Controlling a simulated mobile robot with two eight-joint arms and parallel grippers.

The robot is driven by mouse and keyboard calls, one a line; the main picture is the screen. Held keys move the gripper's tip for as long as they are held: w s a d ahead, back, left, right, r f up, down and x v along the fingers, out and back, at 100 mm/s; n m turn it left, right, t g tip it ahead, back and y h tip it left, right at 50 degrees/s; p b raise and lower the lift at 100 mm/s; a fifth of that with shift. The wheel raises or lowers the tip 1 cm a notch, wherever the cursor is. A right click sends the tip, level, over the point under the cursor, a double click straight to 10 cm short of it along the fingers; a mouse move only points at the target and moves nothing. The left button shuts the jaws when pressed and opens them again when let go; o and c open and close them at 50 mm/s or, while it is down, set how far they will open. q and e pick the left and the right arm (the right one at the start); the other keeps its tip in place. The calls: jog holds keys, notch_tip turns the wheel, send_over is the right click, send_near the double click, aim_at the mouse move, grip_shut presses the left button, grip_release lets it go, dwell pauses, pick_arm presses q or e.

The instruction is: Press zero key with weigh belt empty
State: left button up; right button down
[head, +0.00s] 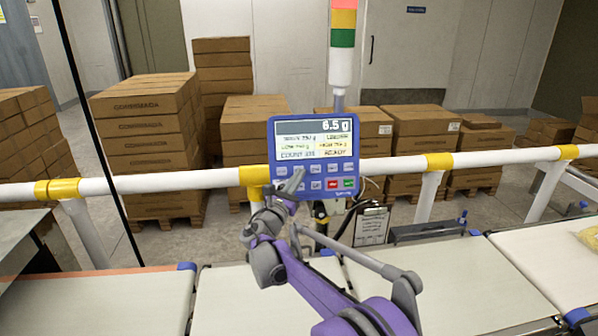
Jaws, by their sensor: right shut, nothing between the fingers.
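The blue checkweigher terminal (314,152) is mounted behind the belts, its screen reading 6.5 g above several smaller lines of text. Its keypad has pale keys plus a red key (333,184) and a green key (349,183). My right gripper (297,174) is shut and empty, its tip in front of the left part of the keypad and hiding some keys. I cannot tell whether it touches a key, and the zero key's label is unreadable. The middle weigh belt (445,275) looks bare where it shows; my right arm hides part of it. My left gripper is out of view.
A white guard rail (400,163) with yellow bands runs behind the belts. A clipboard (371,226) hangs below the terminal. The left belt (95,305) is bare; a yellowish item (590,237) lies on the right belt (550,255). Stacked cartons (145,140) stand beyond the rail.

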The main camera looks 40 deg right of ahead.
jog(key=shift+w+d+f, duration=0.1)
jog(key=shift+w+d, duration=0.1)
jog(key=shift+w, duration=0.15)
dwell(0.7)
jog(key=shift+s+a, duration=0.1)
jog(key=shift+s, duration=0.05)
dwell(0.3)
jog(key=shift+s+a+r, duration=0.25)
jog(key=shift+s+a, duration=0.05)
jog(key=shift+s, duration=0.3)
jog(key=s+a, duration=0.1)
jog(key=s, duration=0.1)
jog(key=s+a+r, duration=0.1)
jog(key=s, duration=0.1)
jog(key=shift+a+r, duration=0.2)
jog(key=shift+s, duration=0.1)
dwell(0.7)
